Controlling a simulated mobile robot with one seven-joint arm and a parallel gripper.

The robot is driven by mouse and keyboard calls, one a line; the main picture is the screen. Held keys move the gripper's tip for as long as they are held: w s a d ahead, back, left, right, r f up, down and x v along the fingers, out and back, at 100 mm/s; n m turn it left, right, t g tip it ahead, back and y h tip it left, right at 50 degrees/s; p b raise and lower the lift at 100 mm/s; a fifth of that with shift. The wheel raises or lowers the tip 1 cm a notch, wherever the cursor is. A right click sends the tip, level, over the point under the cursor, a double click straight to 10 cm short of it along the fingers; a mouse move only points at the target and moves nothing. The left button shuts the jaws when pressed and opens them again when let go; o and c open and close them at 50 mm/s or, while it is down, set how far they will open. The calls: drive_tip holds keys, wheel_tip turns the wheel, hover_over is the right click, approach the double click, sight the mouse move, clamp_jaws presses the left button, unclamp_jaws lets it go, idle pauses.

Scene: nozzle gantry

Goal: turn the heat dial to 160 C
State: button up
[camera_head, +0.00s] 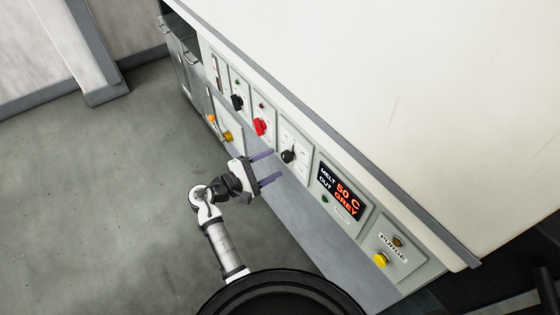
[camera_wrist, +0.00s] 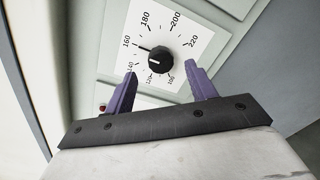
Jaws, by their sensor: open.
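The heat dial is a round black knob (camera_wrist: 159,60) on a white scale plate (camera_wrist: 187,40) marked from 100 to 220 in the wrist view. A short white mark on the knob points left, seemingly near 140; the exact reading is hard to tell. A longer black tick stands at 160. In the head view the dial (camera_head: 288,156) sits on the panel, left of the display. My gripper (camera_wrist: 161,74) is open, its two purple fingers apart and below the knob's sides in the picture, with nothing between them. In the head view my gripper (camera_head: 276,164) faces the dial from the left.
A display (camera_head: 342,192) reads MELT 50 C and OUT GREY. A red knob (camera_head: 260,127) and a black knob (camera_head: 237,102) lie to the left on the same panel. A yellow button (camera_head: 380,260) is under the PURGE label. Open grey floor (camera_head: 100,200) lies left.

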drive_tip(key=b+v, duration=0.1)
drive_tip(key=v, duration=0.8)
drive_tip(key=shift+s, duration=0.15)
drive_tip(key=shift+a, duration=0.1)
